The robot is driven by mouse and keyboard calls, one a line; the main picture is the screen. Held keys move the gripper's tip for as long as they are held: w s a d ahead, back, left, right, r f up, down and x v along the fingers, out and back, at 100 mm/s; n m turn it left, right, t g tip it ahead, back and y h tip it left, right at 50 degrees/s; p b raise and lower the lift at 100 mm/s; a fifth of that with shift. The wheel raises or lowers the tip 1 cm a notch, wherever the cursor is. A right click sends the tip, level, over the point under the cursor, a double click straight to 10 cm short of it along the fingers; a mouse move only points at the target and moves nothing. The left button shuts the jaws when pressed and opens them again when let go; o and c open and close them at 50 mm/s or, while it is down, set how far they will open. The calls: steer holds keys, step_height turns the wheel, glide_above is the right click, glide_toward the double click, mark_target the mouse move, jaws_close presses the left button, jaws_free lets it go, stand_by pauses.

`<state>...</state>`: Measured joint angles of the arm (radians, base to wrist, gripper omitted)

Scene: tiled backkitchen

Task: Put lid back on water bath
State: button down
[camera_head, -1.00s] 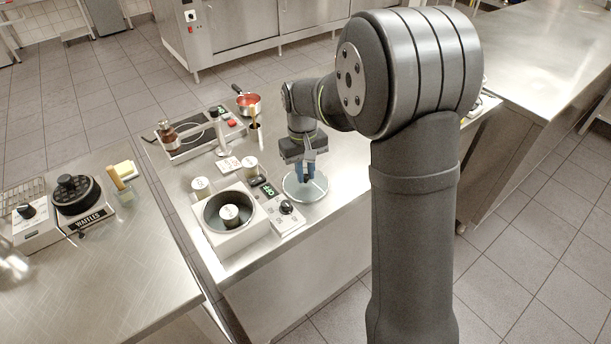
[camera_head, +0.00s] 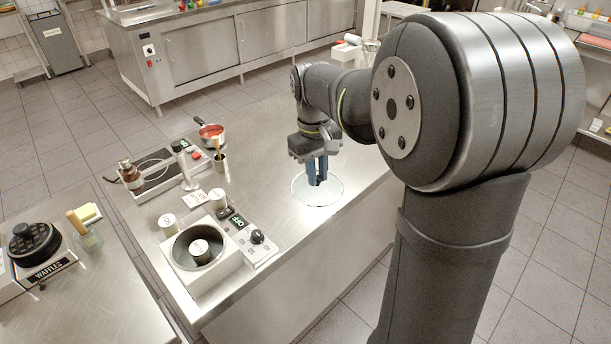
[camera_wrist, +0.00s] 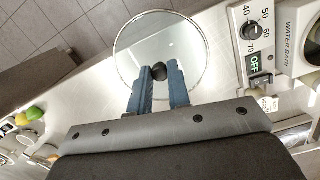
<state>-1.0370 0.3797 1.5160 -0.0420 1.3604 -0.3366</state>
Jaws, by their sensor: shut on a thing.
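The water bath (camera_head: 226,281) is a white box with a round dark open well. A pale-topped container (camera_head: 200,250) stands inside the well. Its control panel (camera_head: 258,238) has a knob and a green OFF display, also readable in the wrist view (camera_wrist: 254,62). The lid (camera_head: 300,194) is a clear round disc with a rim, right of and behind the bath, apart from it. My gripper (camera_head: 317,180) points down over the lid. In the wrist view its blue fingers (camera_wrist: 160,84) are shut on the lid's black knob (camera_wrist: 159,72). I cannot tell whether the lid touches the counter.
Two pale-topped containers (camera_head: 168,226) (camera_head: 217,198) stand beside the bath. Behind it are a hotplate unit with a brown bottle (camera_head: 130,175), a red pan (camera_head: 210,133) and a cup (camera_head: 220,161). A waffle maker (camera_head: 34,246) is on the left counter. Counter around the lid is clear.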

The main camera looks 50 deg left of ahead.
steer(key=s+a+r+n, duration=0.1)
steer(key=s+a+n, duration=0.25)
steer(key=s, duration=1.05)
steer(key=s+a+r+n, duration=0.1)
steer(key=s+a+n, duration=0.3)
steer(key=s, duration=1)
steer(key=shift+m+t, duration=0.3)
steer(key=shift+m, duration=0.45)
steer(key=shift+a+f, duration=0.2)
steer(key=shift+f, duration=0.75)
steer(key=shift+a+f, duration=0.25)
steer(key=shift+f, duration=0.75)
steer(key=shift+a+f, duration=0.2)
steer(key=shift+f, duration=0.75)
steer(key=shift+f, duration=0.15)
steer(key=c, duration=0.8)
jaws_free()
step_height(320, 180, up, 7)
